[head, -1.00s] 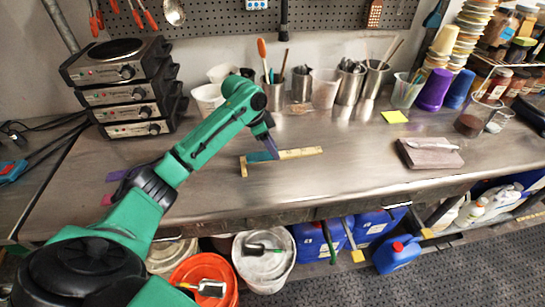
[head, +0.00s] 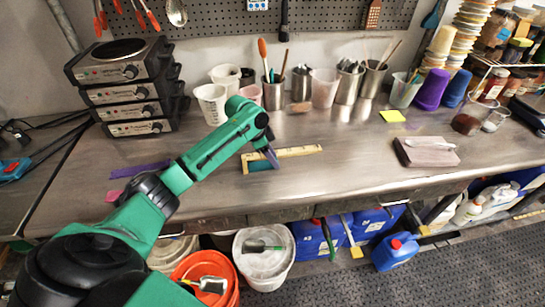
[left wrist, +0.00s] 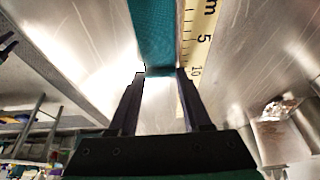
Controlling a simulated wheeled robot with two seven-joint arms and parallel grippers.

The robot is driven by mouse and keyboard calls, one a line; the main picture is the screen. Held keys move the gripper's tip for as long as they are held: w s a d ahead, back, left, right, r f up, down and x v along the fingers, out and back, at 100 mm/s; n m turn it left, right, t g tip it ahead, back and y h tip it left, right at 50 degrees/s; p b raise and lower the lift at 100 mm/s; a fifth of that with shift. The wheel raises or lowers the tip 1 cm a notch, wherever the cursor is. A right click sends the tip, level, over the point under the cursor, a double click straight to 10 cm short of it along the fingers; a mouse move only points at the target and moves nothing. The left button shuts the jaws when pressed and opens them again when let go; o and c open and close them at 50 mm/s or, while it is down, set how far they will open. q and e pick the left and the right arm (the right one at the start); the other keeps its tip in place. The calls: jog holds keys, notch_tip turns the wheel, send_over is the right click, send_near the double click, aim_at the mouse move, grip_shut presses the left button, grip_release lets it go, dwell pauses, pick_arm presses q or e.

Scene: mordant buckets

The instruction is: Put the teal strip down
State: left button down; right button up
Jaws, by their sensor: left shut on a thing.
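The teal strip (head: 258,166) is at the inner corner of a yellow L-shaped ruler (head: 300,151) on the steel bench. My left gripper (head: 273,162) is at the strip's right end, low over the bench. In the left wrist view, the gripper (left wrist: 156,72) is shut on the near end of the teal strip (left wrist: 155,35), which runs away from the fingers beside the ruler (left wrist: 198,35). I cannot tell whether the strip lies fully flat on the bench. My right gripper is not in view.
A purple strip (head: 140,169) and a pink strip (head: 113,195) lie left, partly behind my arm. White cups (head: 212,102) and steel tool cups (head: 347,88) stand behind. A brown block (head: 427,152) lies right. The bench between ruler and block is clear.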

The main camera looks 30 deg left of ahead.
aim_at(267, 163)
pick_arm(q)
jog(key=shift+c, duration=2)
grip_release()
jog(key=shift+s+d+f, duration=0.15)
jog(key=shift+s+f, duration=0.35)
jog(key=shift+f, duration=0.25)
jog(key=shift+o, duration=0.2)
jog(key=shift+s+d+r, duration=0.1)
jog(key=shift+s, duration=0.05)
jog(key=r, duration=0.1)
jog(key=a+r, duration=0.1)
jog(key=r, duration=0.1)
jog(key=a+r, duration=0.1)
jog(key=shift+w+a+r+b, duration=0.1)
jog(key=shift+w+r+b, duration=0.2)
jog(key=shift+r+b, duration=0.1)
jog(key=v, duration=0.8)
jog(key=shift+d+b, duration=0.25)
jog(key=shift+b, duration=0.05)
jog(key=shift+w, duration=0.1)
jog(key=shift+r, duration=0.1)
